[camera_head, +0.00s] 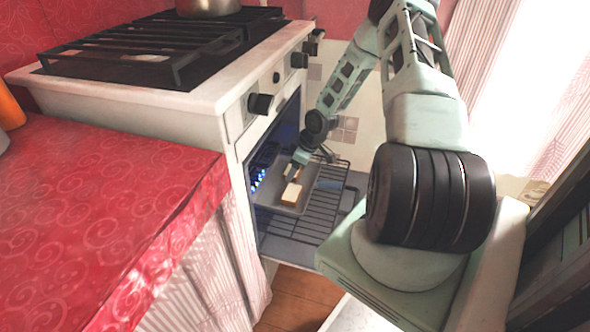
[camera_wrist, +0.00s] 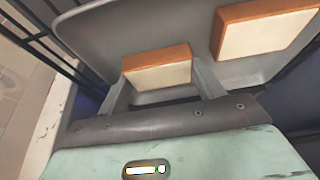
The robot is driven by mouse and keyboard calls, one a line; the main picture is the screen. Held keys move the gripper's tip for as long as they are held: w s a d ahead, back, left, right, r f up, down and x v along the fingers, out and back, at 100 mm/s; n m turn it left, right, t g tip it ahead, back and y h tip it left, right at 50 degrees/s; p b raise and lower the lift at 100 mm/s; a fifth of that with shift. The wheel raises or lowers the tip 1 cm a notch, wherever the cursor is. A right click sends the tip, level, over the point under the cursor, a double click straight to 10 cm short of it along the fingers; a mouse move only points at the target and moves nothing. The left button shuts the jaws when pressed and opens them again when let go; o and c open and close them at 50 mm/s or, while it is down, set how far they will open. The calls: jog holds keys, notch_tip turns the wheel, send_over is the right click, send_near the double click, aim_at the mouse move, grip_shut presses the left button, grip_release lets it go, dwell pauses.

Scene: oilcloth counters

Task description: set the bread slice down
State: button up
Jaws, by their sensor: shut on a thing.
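In the wrist view a bread slice (camera_wrist: 157,72) with a brown crust and pale crumb sits between the two fingers of my gripper (camera_wrist: 162,82), which is shut on it. A second bread slice (camera_wrist: 268,30) lies on the grey tray (camera_wrist: 200,22), to the right of the held one. In the head view my gripper (camera_head: 297,166) reaches down over the tray (camera_head: 309,172) at the oven's opening, and one slice (camera_head: 291,195) shows clearly on the tray. The held slice is mostly hidden there. I cannot tell whether it touches the tray.
The tray sits on a wire rack (camera_head: 325,205) that extends out of the open, blue-lit oven (camera_head: 263,180). The stove (camera_head: 150,95) above has black grates and a pot (camera_head: 208,7). A red-covered counter (camera_head: 100,210) stands to the left. The rack's right part is bare.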

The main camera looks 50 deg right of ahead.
jog(key=o, duration=0.9)
jog(key=shift+f, duration=0.1)
jog(key=shift+o, duration=0.2)
jog(key=p+v, duration=0.4)
jog(key=v, duration=0.8)
jog(key=shift+p, duration=0.35)
